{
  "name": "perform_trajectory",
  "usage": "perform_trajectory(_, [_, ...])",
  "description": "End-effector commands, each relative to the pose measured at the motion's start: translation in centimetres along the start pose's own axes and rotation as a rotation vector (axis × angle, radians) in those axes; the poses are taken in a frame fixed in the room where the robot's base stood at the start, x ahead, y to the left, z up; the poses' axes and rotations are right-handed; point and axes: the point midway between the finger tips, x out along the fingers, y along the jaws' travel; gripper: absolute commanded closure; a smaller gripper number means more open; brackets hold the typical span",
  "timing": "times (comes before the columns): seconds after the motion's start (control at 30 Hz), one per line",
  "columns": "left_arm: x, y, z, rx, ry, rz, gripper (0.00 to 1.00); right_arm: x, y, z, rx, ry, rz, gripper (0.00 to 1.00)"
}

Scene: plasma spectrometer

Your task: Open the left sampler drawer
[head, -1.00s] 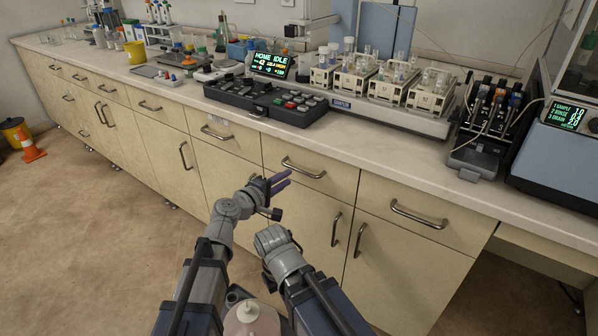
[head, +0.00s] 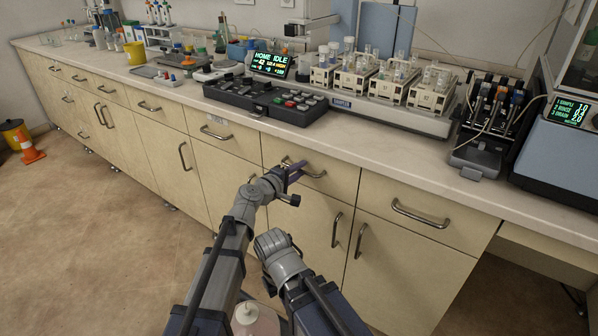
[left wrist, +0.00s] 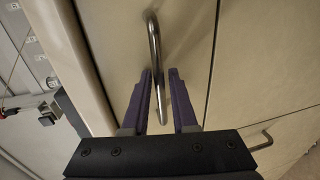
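The drawer (head: 340,186) below the samplers has a pale wood front and a curved metal handle (head: 316,175); its front looks flush with the cabinet. My left gripper (head: 298,168) is at this handle, with its purple fingers over the handle's middle. In the left wrist view, the handle (left wrist: 154,42) runs down between the two fingers of the left gripper (left wrist: 160,75). The fingers are apart, with gaps beside the bar, so the gripper is open around it. My right arm is low in the middle of the head view, and its gripper does not show.
To the right is another drawer with its own handle (head: 420,214). Cabinet doors with upright handles (head: 336,230) lie below. The worktop above carries a control panel (head: 265,100) and sampler racks (head: 390,80). The floor at the left is clear up to an orange cone (head: 28,148).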

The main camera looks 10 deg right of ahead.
Motion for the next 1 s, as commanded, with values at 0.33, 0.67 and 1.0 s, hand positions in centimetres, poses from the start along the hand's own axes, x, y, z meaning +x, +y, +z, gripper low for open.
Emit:
perform_trajectory(0.33, [-0.05, 0.0, 0.02, 0.0, -0.001, 0.0, 1.0, -0.01, 0.0, 0.0, 0.0, 0.0, 0.0, 1.0])
perform_trajectory(0.67, [-0.06, -0.01, 0.03, 0.001, -0.001, 0.0, 1.0, -0.01, 0.0, 0.0, 0.0, 0.0, 0.0, 1.0])
perform_trajectory(1.0, [-0.06, -0.02, 0.03, 0.001, -0.001, -0.001, 1.0, -0.01, 0.0, 0.0, 0.0, 0.0, 0.0, 1.0])
